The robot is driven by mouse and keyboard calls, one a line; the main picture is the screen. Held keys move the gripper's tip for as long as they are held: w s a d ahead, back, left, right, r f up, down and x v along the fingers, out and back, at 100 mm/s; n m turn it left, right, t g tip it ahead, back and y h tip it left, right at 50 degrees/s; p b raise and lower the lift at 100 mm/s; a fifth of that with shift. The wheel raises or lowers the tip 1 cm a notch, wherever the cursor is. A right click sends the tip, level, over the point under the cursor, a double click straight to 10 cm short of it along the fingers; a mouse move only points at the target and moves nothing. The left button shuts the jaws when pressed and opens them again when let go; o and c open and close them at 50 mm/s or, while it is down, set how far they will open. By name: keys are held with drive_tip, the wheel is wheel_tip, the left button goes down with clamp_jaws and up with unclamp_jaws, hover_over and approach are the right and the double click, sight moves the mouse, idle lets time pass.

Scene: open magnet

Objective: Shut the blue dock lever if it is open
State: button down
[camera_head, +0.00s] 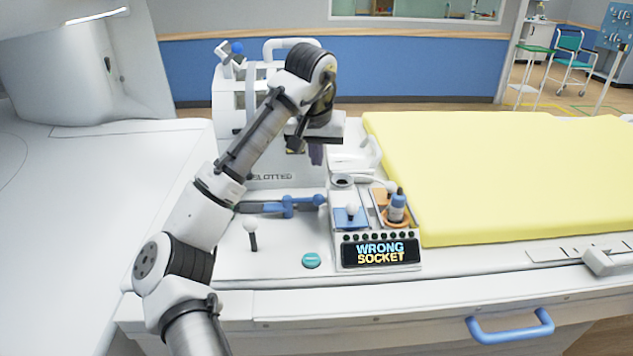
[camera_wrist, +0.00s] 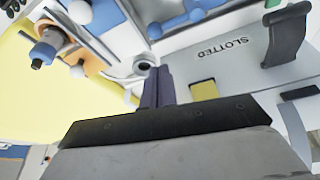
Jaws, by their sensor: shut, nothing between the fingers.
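A blue lever (camera_head: 290,205) lies low and nearly level along the white deck, below the box marked SLOTTED; whether it is open or shut I cannot tell. Part of it also shows at the top of the wrist view (camera_wrist: 190,17). My gripper (camera_head: 316,155) is shut and empty, its purple fingers pointing down above the deck, higher than the lever and apart from it. In the wrist view the closed fingers (camera_wrist: 157,88) show in front of the SLOTTED box (camera_wrist: 225,65).
A panel reads WRONG SOCKET (camera_head: 380,252). A white-knobbed stick (camera_head: 250,232) and a teal button (camera_head: 311,261) are nearer. A yellow mattress (camera_head: 510,170) fills the right.

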drive_tip(key=p+x, duration=0.1)
drive_tip(key=x, duration=0.9)
drive_tip(key=shift+p, duration=0.3)
drive_tip(key=shift+d+p, duration=0.1)
drive_tip(key=shift+p, duration=0.35)
drive_tip(key=shift+s+r+m, duration=0.15)
drive_tip(key=shift+s+m, duration=0.1)
drive_tip(key=shift+m, duration=0.15)
